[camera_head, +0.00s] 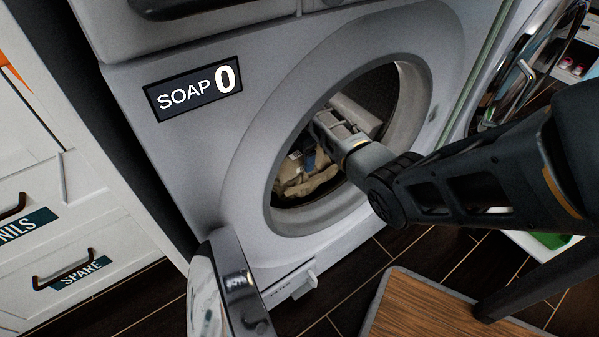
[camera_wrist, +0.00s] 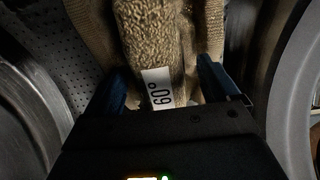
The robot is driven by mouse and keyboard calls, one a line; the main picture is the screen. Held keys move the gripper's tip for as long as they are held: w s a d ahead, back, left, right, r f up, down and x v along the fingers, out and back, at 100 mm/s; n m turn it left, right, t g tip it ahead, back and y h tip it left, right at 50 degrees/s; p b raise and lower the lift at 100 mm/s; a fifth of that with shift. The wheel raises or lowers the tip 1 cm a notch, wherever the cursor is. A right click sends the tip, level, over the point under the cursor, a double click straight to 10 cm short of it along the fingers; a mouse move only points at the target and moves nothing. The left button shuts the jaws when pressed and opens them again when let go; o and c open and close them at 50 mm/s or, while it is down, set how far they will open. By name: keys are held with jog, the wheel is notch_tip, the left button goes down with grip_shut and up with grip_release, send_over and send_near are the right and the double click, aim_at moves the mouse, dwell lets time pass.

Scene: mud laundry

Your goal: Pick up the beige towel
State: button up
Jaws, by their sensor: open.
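The beige towel (camera_head: 308,178) lies crumpled in the drum of the front-loading washer. It fills the upper middle of the wrist view (camera_wrist: 150,35), with a white "60°" tag (camera_wrist: 158,87) on a fold. My gripper (camera_wrist: 165,85) is inside the drum opening, its two blue fingers apart, one on each side of the tagged fold. In the head view my gripper reaches in from the right, with a blue finger (camera_head: 311,160) by the towel. I cannot tell whether the fingers touch the cloth. Part of the towel is hidden by my gripper.
The washer's round rim (camera_head: 250,190) surrounds my wrist closely. Its open door (camera_head: 228,285) hangs at the lower left. A second round door (camera_head: 520,70) stands open at the upper right. White drawers (camera_head: 60,235) are at left, and a wooden-topped piece (camera_head: 430,310) stands in front.

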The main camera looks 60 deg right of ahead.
grip_shut()
dwell(0.8)
jog(key=shift+r, duration=0.15)
